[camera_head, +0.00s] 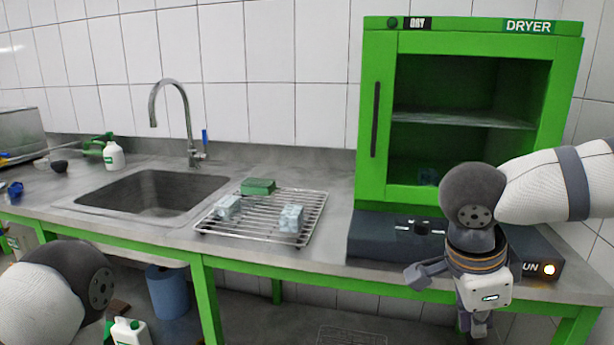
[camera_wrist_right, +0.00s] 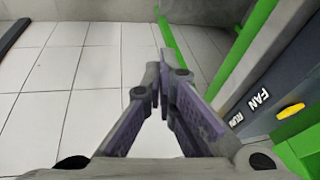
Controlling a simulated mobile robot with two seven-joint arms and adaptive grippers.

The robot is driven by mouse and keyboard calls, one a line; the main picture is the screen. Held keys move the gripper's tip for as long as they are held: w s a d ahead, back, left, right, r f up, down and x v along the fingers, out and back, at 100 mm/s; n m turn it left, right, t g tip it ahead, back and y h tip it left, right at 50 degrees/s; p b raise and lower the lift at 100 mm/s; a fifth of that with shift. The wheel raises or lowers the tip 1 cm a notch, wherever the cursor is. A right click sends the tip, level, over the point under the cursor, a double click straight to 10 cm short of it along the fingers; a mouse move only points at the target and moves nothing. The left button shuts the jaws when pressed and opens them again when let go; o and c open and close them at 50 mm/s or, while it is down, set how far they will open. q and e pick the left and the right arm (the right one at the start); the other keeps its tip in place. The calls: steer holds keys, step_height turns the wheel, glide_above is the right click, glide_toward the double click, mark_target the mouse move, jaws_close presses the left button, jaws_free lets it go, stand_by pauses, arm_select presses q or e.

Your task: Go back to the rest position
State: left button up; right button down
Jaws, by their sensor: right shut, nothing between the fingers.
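My right gripper (camera_head: 478,328) hangs downward in front of the green dryer's base, at the right of the head view. In the right wrist view its two purple-padded fingers (camera_wrist_right: 163,78) come together with nothing between them. My left arm enters at the lower left of the head view, where a white link and a dark grey joint show. My left gripper is outside the picture.
The green dryer (camera_head: 376,175) stands on the grey bench, its dark base unit (camera_head: 385,232) close behind my right arm. A wire rack (camera_head: 262,237) holds a green block and two pale blocks. A sink (camera_head: 150,192) is further left. White floor tiles (camera_wrist_right: 45,95) are clear.

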step_height(320, 180, down, 16)
steer(key=d+f+n+t+h, duration=0.1)
steer(key=d+n+t, duration=0.1)
steer(key=n, duration=0.5)
steer(key=s+a+f+n+y, duration=0.2)
steer(key=s+f+n, duration=0.2)
steer(key=s+f, duration=0.15)
steer(key=s+f+n+g+y, duration=0.1)
steer(key=s+f+n+g, duration=0.1)
steer(key=s, duration=0.9)
steer(key=s+f+n+g+y, duration=0.1)
steer(key=s+f+n+g, duration=0.2)
steer(key=s+n, duration=0.3)
steer(key=s+f, duration=0.1)
steer(key=s, duration=0.4)
steer(key=shift+s+a+f+y, duration=0.25)
steer(key=shift+s+a+y, duration=0.1)
steer(key=shift+a+y, duration=0.05)
